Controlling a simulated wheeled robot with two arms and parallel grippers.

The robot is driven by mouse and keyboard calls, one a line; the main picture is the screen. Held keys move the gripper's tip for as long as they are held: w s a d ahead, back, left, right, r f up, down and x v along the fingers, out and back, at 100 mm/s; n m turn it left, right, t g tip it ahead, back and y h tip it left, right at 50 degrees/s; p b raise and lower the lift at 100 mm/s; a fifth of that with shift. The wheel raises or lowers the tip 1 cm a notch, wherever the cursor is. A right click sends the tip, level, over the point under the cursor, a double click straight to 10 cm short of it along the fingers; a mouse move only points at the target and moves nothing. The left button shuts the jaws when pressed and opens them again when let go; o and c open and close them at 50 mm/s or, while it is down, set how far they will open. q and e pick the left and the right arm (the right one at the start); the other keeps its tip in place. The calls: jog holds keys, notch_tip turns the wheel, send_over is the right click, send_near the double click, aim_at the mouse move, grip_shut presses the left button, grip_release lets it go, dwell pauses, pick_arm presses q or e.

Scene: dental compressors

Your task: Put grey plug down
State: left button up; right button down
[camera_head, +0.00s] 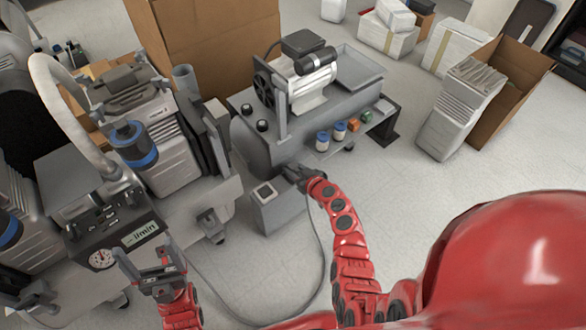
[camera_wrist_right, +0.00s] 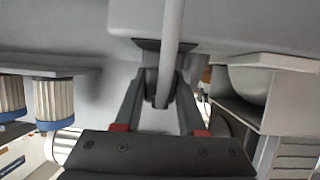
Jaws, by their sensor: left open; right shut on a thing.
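My right gripper (camera_head: 298,176) is shut on the grey plug, at the lower front of the compressor and just above a small grey box (camera_head: 278,212). In the right wrist view the plug (camera_wrist_right: 152,88) sits between the two fingers (camera_wrist_right: 158,105), with a grey cable (camera_wrist_right: 172,35) running up from it. In the head view the plug is mostly hidden by the gripper, and a cable (camera_head: 327,250) hangs below it to the floor. I cannot tell whether the plug touches the box. My left gripper (camera_head: 147,258) is open and empty, in front of the gauge panel (camera_head: 115,235).
The compressor (camera_head: 300,85) stands on a grey bench with a shelf (camera_head: 370,125) holding blue-lidded jars (camera_head: 322,140) and small coloured blocks. A cart with equipment (camera_head: 150,150) stands at left. An open cardboard box (camera_head: 515,90) is at right.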

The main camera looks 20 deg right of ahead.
jog(key=shift+f, duration=0.2)
jog(key=shift+c, duration=2.2)
grip_release()
jog(key=shift+r, duration=0.1)
